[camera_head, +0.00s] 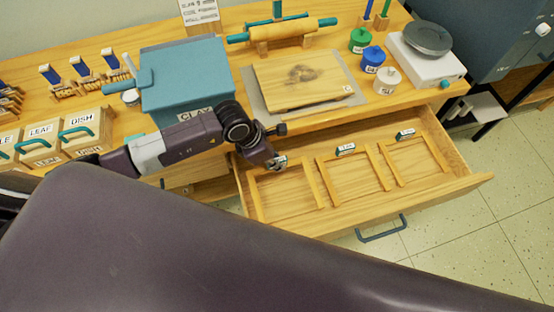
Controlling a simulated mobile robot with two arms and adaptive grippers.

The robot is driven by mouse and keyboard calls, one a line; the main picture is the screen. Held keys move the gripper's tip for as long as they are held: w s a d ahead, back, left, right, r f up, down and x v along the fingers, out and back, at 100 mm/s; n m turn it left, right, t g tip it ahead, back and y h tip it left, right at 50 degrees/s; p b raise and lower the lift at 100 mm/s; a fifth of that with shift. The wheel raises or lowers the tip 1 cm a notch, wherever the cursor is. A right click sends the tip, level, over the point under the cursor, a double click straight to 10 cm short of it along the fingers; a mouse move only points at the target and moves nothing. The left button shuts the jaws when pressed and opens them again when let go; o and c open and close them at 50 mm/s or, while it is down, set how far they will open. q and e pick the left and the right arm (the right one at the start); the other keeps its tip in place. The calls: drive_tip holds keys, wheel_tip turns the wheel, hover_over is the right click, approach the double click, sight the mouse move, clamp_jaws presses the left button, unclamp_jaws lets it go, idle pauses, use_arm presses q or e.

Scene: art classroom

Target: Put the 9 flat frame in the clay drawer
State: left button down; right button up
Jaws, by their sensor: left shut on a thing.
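My left gripper (277,163) is shut on the left frame's tab, at the drawer's back left. Its fingers partly hide that tab. My right gripper is not in view.
A blue CLAY bin (185,75) stands behind my left arm. A wooden board (304,78), a rolling pin (282,30), small jars (372,59) and a scale (425,60) are on the bench. LEAF and DISH boxes (80,133) stand at left.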

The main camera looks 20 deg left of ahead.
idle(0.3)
use_arm(q)
drive_tip(key=c, duration=1.8)
unclamp_jaws()
drive_tip(key=shift+r+p, duration=3)
drive_tip(key=shift+r, duration=1.1)
drive_tip(key=shift+s+f, duration=0.1)
